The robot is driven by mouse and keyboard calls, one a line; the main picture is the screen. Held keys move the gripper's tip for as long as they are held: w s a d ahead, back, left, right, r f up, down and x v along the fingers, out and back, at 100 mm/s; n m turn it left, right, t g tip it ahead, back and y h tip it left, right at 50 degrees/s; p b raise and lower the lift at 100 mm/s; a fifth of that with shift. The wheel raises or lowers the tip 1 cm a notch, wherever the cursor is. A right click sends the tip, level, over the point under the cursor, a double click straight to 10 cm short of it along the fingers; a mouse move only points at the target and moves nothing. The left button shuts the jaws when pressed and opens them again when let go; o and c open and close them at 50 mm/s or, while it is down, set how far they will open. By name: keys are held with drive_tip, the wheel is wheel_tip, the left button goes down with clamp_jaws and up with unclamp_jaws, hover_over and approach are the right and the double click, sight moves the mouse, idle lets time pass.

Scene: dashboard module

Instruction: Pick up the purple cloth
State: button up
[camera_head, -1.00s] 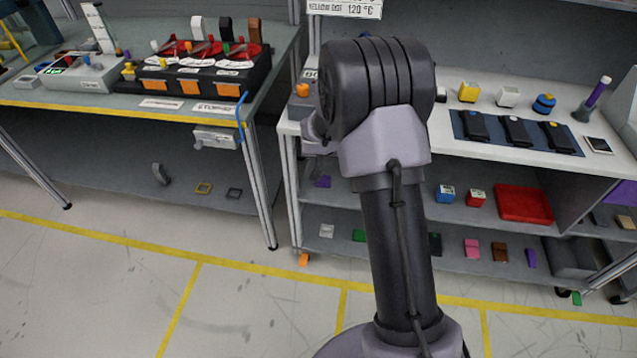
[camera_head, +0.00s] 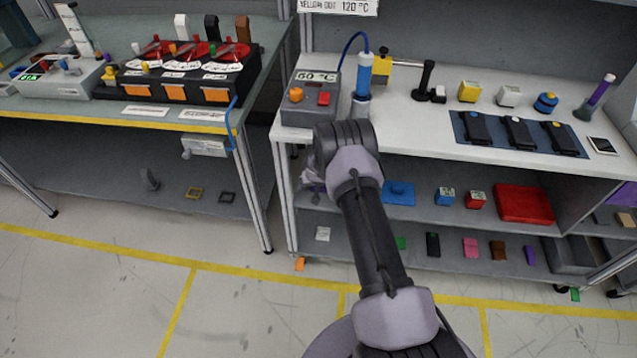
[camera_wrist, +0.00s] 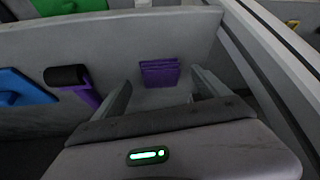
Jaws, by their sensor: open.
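The purple cloth (camera_wrist: 160,72) is a small folded piece with layered edges, seen in the wrist view on a grey shelf surface. My gripper (camera_wrist: 161,86) is open. Its two fingers stand to the left and right of the cloth in the wrist view, and the cloth shows in the gap near the fingertips. I cannot tell whether either finger touches it. In the head view my arm reaches to the left end of the white bench's upper shelf, and the cloth cannot be made out there.
A blue tray (camera_head: 398,193) and a red tray (camera_head: 524,203) lie on the upper shelf (camera_head: 425,172). A purple-handled tool with a black roller (camera_wrist: 68,76) is left of my gripper. The worktop (camera_head: 415,112) above and bench post (camera_head: 285,190) bound the room.

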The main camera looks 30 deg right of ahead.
drive_tip(key=shift+x, duration=1.05)
drive_tip(key=shift+r, duration=0.1)
drive_tip(key=shift+c, duration=0.3)
drive_tip(key=c, duration=1.4)
drive_tip(key=shift+o, duration=0.2)
